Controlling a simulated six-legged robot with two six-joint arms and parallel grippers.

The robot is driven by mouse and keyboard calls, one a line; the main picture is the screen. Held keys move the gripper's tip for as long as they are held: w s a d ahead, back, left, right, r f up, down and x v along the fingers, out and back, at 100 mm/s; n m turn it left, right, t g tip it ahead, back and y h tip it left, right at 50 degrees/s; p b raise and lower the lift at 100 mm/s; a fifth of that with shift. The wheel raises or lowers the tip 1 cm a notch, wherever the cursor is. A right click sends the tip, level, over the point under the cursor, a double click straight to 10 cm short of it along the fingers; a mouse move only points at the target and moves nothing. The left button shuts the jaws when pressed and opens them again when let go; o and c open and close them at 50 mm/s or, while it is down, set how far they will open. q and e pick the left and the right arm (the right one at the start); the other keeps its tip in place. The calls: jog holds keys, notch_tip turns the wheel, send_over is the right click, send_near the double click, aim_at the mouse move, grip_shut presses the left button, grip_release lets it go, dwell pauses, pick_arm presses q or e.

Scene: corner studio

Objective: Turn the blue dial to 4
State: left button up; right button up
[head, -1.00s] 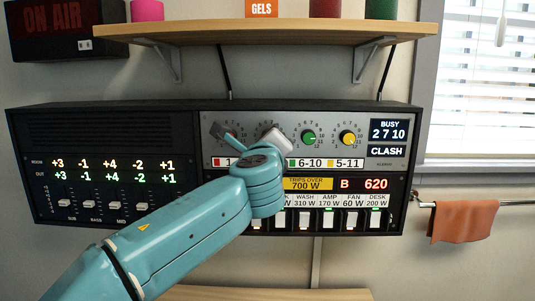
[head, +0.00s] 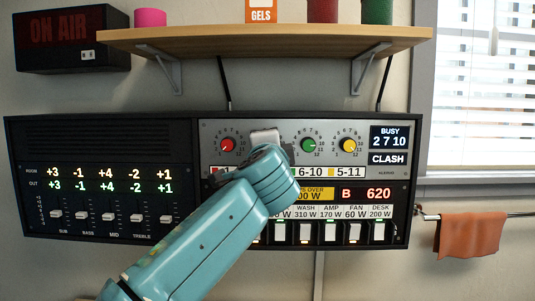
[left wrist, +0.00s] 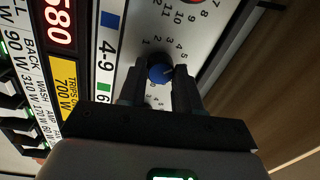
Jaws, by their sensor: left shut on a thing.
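The blue dial (left wrist: 159,73) sits on a pale panel with numbers around it, beside a blue-marked "4-9" label (left wrist: 108,45) in the left wrist view. My left gripper (left wrist: 160,82) is shut on the dial, one finger on each side of it. The dial's exact setting cannot be read clearly. In the head view my left gripper (head: 265,138) and its arm cover the blue dial, between the red dial (head: 227,146) and the green dial (head: 308,146). My right gripper does not show.
A yellow dial (head: 347,146) is right of the green one. A display (head: 388,134) reads "BUSY 2 7 10" over "CLASH". Rocker switches (head: 330,232) line the panel's bottom, sliders (head: 114,217) its left. A wooden shelf (head: 200,40) juts out above.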

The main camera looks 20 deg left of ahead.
pick_arm(q)
jog(key=shift+r+n+b, duration=0.15)
jog(key=shift+n+b, duration=0.05)
jog(key=shift+n, duration=0.8)
jog(key=shift+r+n+b, duration=0.1)
jog(key=shift+n+b, duration=0.05)
jog(key=shift+n, duration=0.85)
jog(key=o, duration=1)
jog(key=shift+o, duration=0.2)
jog(key=shift+w+f, duration=0.1)
jog(key=r+b+v, duration=0.1)
jog(key=b+v, duration=0.6)
jog(key=v, duration=0.9)
jog(key=shift+d+f, duration=0.25)
jog(key=shift+f, duration=0.3)
